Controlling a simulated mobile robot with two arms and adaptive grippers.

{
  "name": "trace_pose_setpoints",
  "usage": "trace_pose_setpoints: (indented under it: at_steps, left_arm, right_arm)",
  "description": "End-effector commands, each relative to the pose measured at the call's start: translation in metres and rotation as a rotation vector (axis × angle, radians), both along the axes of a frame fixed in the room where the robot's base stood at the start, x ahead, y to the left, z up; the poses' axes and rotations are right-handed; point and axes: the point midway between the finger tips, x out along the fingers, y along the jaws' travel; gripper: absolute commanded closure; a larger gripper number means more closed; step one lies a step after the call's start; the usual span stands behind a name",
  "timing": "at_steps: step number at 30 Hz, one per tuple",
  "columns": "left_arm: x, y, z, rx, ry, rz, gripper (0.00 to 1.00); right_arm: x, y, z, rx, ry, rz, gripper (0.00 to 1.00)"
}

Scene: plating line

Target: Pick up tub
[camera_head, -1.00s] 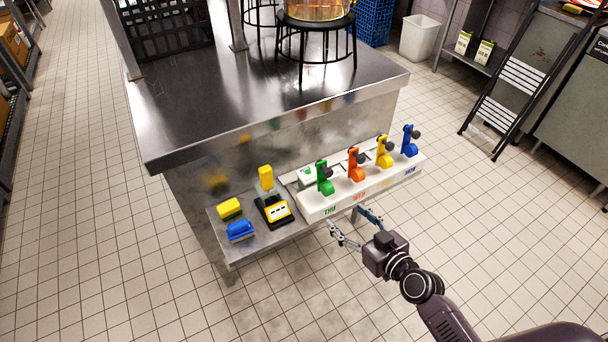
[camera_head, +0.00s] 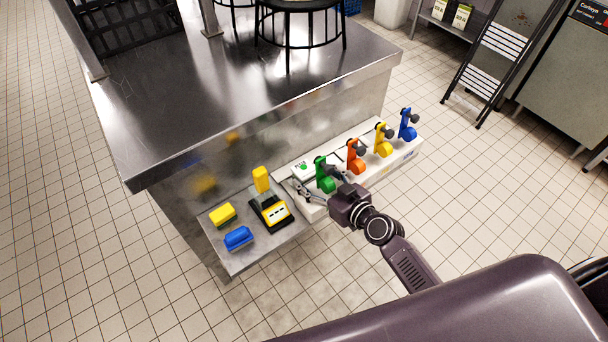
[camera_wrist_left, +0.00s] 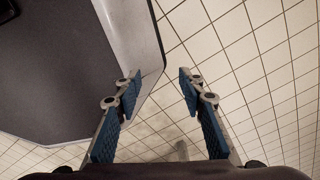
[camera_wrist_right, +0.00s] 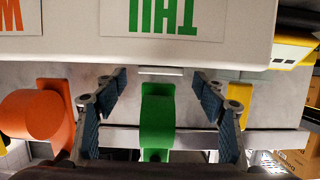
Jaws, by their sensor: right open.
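Nothing in the frames can be clearly told as a tub. My right gripper (camera_head: 318,184) is open at the green upright piece (camera_head: 323,178) on a long white base (camera_head: 375,180). In the right wrist view its fingers (camera_wrist_right: 160,77) stand apart on either side of the green piece (camera_wrist_right: 157,118), with a gap on both sides. Contact cannot be told. My left gripper (camera_wrist_left: 158,75) is open and empty above the tiled floor. It does not show in the head view.
Orange (camera_head: 355,156), yellow (camera_head: 383,140) and blue (camera_head: 408,124) pieces stand along the white base. A low steel shelf (camera_head: 235,265) holds a black-and-yellow device (camera_head: 270,213), a yellow block (camera_head: 222,214) and a blue block (camera_head: 238,238). A steel counter (camera_head: 190,110) rises behind.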

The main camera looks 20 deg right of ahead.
Motion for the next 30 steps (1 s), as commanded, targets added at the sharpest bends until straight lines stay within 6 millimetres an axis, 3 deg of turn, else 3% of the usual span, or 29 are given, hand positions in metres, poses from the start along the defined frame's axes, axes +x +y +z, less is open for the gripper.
trace_pose_setpoints:
  at_steps: [6, 15, 30]
  left_arm:
    - [0.008, -0.002, 0.001, -0.002, -0.011, 0.000, 0.63]
    - [0.024, -0.003, 0.002, -0.005, -0.035, 0.000, 0.63]
    - [0.015, -0.002, 0.002, -0.003, -0.021, 0.000, 0.63]
  right_arm:
    - [0.025, 0.010, -0.009, 0.001, 0.000, -0.001, 0.36]
    - [0.029, 0.011, -0.010, -0.001, 0.000, -0.001, 0.36]
    - [0.029, 0.011, -0.009, -0.001, -0.001, -0.002, 0.91]
